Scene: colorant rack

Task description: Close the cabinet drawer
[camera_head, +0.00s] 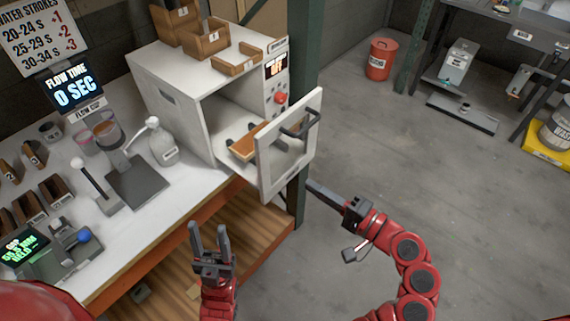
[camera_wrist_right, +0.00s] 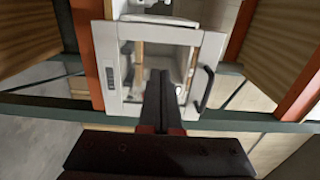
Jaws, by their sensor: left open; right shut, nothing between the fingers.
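The white cabinet (camera_head: 207,100) stands on the bench in the head view. Its drawer is pulled out at the front, with a white framed front panel (camera_head: 263,170) and a dark bar handle (camera_head: 301,124). A brown tray (camera_head: 243,147) sits inside the drawer. In the right wrist view, the drawer front (camera_wrist_right: 112,82) and its handle (camera_wrist_right: 204,89) lie beyond the fingers. My right gripper (camera_head: 312,187) is shut and empty, its fingertips close to the panel's lower right; contact cannot be told. My left gripper (camera_head: 208,228) is open and empty, in front of the bench edge, left of the drawer.
A white dispenser bottle (camera_head: 162,143), a dark plate (camera_head: 137,183) and cups stand on the bench left of the cabinet. Wooden bins (camera_head: 207,40) sit on top of the cabinet. A green post (camera_head: 304,60) rises beside it.

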